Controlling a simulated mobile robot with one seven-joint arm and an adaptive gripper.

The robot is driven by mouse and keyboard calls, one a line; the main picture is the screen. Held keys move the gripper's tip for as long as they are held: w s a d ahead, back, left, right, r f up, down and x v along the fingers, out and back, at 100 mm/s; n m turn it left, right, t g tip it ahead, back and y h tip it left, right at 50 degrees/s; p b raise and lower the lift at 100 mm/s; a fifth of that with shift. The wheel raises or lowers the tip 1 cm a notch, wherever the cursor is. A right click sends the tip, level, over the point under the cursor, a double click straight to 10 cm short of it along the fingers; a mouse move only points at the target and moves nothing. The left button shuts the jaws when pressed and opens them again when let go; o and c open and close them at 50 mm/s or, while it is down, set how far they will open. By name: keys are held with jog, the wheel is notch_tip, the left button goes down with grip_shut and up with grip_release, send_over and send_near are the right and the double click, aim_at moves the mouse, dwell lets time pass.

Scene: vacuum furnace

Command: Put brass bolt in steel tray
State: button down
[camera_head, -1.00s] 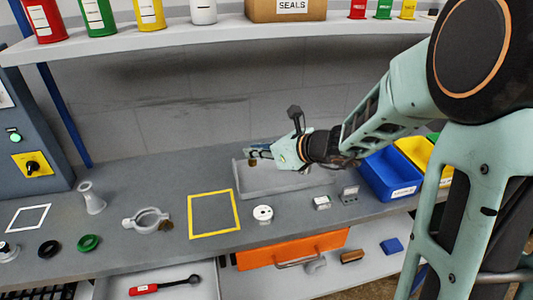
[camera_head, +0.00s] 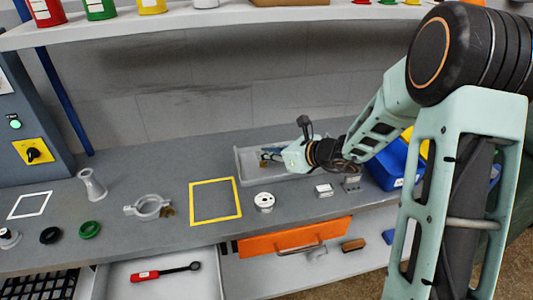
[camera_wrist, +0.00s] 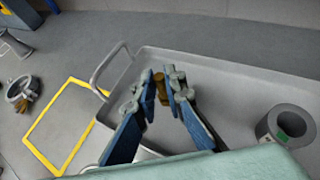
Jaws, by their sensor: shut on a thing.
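The steel tray (camera_head: 240,168) is a shallow grey tray at the back middle of the bench, and its grey rim also shows in the wrist view (camera_wrist: 222,66). My gripper (camera_head: 264,156) is over the left part of the tray. In the wrist view, the blue fingers of my gripper (camera_wrist: 163,86) are shut on the brass bolt (camera_wrist: 162,88), a small brown-gold piece between the tips. The bolt appears within the tray's outline; I cannot tell whether it touches the floor. The fingers hide part of the bolt.
A grey ring (camera_wrist: 286,126) lies in the tray's right part in the wrist view. A yellow square outline (camera_head: 215,202), a white round part (camera_head: 264,201) and a grey clamp ring (camera_head: 148,207) are in front and left. Blue bin (camera_head: 388,165) stands right.

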jog(key=shift+f, duration=0.2)
jog(key=c, duration=2)
grip_release()
jog(key=shift+r, duration=0.1)
jog(key=shift+r, duration=0.2)
jog(key=p+v, duration=0.1)
jog(key=v, duration=1.1)
jog(key=shift+f, duration=0.1)
